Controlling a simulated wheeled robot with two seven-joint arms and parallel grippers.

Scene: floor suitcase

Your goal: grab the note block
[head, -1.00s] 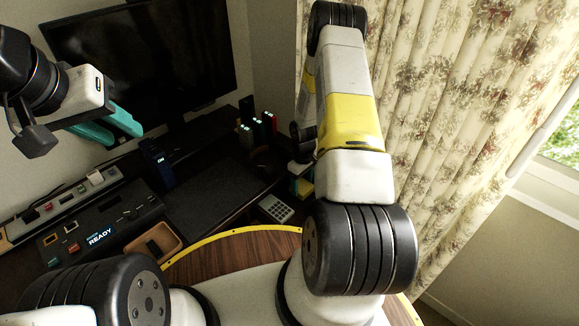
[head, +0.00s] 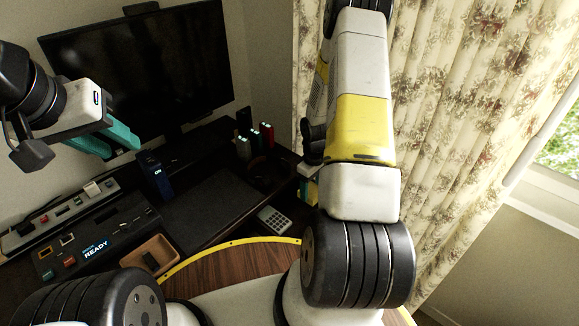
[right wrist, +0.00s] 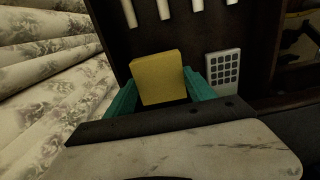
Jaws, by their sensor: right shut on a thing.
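The note block (right wrist: 159,77) is a yellow block in the right wrist view. It sits between the teal fingers of my right gripper (right wrist: 162,88), which is shut on it. My left gripper (head: 124,150) is at the left of the head view, in front of the monitor. Its teal fingers look apart and hold nothing visible.
A calculator (head: 272,219) lies on the dark desk, right of the block in the right wrist view (right wrist: 223,68). A monitor (head: 140,70), a console reading READY (head: 100,238) and a tan tray (head: 151,255) are further left. Floral curtains (head: 450,120) hang at right.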

